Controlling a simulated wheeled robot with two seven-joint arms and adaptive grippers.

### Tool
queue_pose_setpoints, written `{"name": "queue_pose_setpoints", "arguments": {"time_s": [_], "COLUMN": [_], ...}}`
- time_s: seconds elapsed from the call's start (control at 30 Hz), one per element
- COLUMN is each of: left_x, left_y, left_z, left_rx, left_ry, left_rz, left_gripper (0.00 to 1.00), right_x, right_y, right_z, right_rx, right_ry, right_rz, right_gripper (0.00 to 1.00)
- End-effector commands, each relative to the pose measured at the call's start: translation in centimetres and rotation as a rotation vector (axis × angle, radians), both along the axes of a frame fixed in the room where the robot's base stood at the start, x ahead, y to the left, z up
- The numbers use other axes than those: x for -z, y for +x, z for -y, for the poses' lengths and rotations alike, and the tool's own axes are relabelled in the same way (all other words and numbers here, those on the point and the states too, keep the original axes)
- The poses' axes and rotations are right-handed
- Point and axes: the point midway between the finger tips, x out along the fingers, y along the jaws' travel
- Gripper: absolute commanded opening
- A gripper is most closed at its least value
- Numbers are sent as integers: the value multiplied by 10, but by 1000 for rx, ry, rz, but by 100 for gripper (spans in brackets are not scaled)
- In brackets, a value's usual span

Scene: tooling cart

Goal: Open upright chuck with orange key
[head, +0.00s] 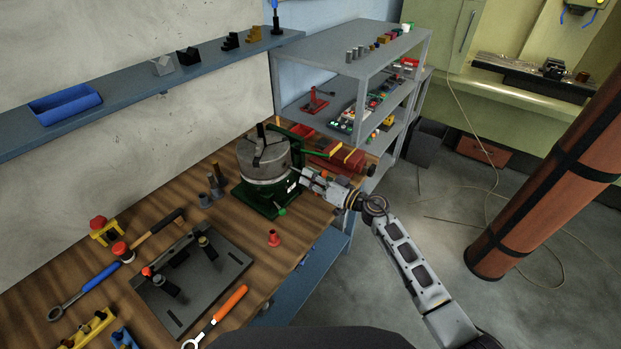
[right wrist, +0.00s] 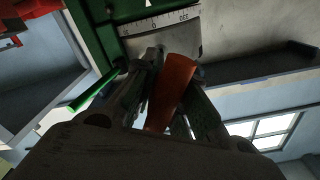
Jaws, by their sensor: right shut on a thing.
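The grey round chuck (head: 264,160) stands upright with its jaws on top, on a green base (head: 262,200) at the back of the wooden bench. My right gripper (head: 310,180) is at the right side of the chuck, close to it. In the right wrist view my gripper (right wrist: 165,105) is shut on the orange key (right wrist: 168,90), whose orange part shows between the fingers. The key's far end is hidden, so I cannot tell whether it sits in the chuck. A white scale (right wrist: 160,22) on the green base shows just beyond. My left gripper is not in view.
A dark fixture plate (head: 190,280), an orange-handled wrench (head: 228,305), a blue-handled wrench (head: 100,278) and a hammer (head: 150,232) lie at the front of the bench. A red vise (head: 335,160) is behind my right gripper. A grey shelf unit (head: 345,65) stands beyond.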

Motion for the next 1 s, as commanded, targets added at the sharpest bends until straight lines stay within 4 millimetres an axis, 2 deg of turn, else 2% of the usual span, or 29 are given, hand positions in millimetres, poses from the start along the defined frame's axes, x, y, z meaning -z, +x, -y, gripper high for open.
{"name": "queue_pose_setpoints", "arguments": {"time_s": [1.0], "left_x": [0], "left_y": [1], "left_z": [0], "left_rx": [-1], "left_ry": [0], "left_rz": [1], "left_gripper": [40], "right_x": [0], "right_y": [5], "right_z": [-7], "right_rx": [0], "right_ry": [-1], "right_rz": [1], "right_gripper": [0]}}
